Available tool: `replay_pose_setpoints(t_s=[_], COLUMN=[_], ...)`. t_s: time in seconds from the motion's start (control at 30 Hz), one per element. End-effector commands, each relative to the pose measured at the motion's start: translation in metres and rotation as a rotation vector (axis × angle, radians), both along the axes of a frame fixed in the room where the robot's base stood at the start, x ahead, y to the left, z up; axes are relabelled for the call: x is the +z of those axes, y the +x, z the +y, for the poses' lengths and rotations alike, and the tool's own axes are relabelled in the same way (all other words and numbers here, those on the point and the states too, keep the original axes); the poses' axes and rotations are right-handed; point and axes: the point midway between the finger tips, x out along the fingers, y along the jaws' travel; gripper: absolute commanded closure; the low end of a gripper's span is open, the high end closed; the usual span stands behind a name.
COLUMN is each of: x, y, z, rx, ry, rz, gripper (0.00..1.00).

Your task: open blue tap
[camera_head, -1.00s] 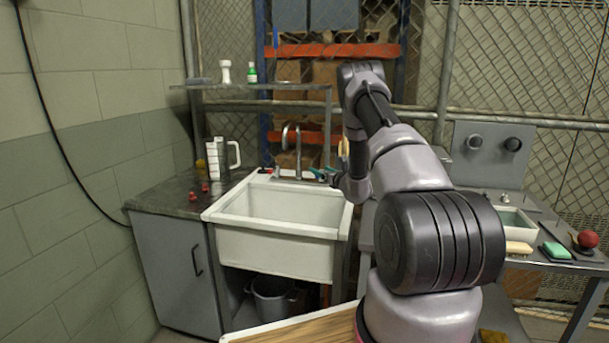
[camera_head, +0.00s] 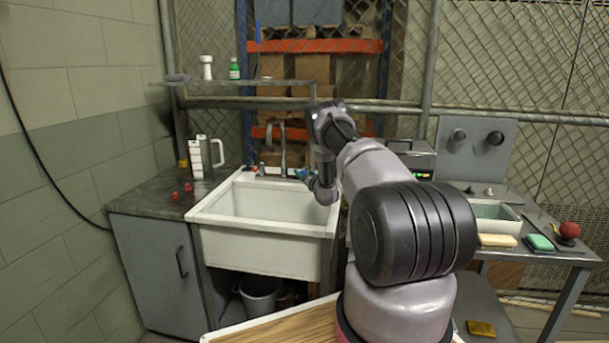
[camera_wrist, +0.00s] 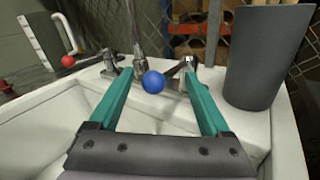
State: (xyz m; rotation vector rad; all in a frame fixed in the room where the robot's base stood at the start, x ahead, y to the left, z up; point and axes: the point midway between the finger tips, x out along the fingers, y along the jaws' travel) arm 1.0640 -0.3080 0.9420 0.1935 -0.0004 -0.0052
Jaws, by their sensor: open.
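The blue tap knob (camera_wrist: 153,82) is a round ball on the end of a lever, which runs right to a metal valve on the sink's back rim. My gripper (camera_wrist: 157,74) is open, with teal fingers on either side of the blue knob in the picture; I cannot tell whether they touch it. In the head view my gripper (camera_head: 303,173) is small and partly hidden by my arm, at the back right of the white sink (camera_head: 265,250). The metal spout (camera_wrist: 138,35) stands behind the left finger. A red tap knob (camera_wrist: 68,61) is farther left.
A dark grey tapered object (camera_wrist: 265,60) stands close to the right of my gripper. A shelf (camera_head: 240,83) with small bottles is above the sink. A white jug (camera_head: 205,157) stands on the left counter. A side table (camera_head: 555,250) is on the right.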

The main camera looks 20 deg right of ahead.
Motion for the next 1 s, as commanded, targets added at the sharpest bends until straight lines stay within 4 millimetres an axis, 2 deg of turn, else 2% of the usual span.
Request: replay_pose_setpoints(t_s=[0.33, 0.37, 0.4, 0.57, 1.0], x=[0.0003, 0.0004, 0.0004, 0.0004, 0.0012], y=[0.0057, 0.0057, 0.0056, 0.0056, 0.0054], z=[0.0, 0.0, 0.0, 0.0001, -0.0028], rx=[0.0, 0.0, 0.0, 0.0, 0.027], ry=[-0.001, -0.001, -0.001, -0.001, 0.001], rz=[0.0, 0.0, 0.0, 0.0, -0.003], gripper=[0.19, 0.22, 0.38, 0.99, 1.0])
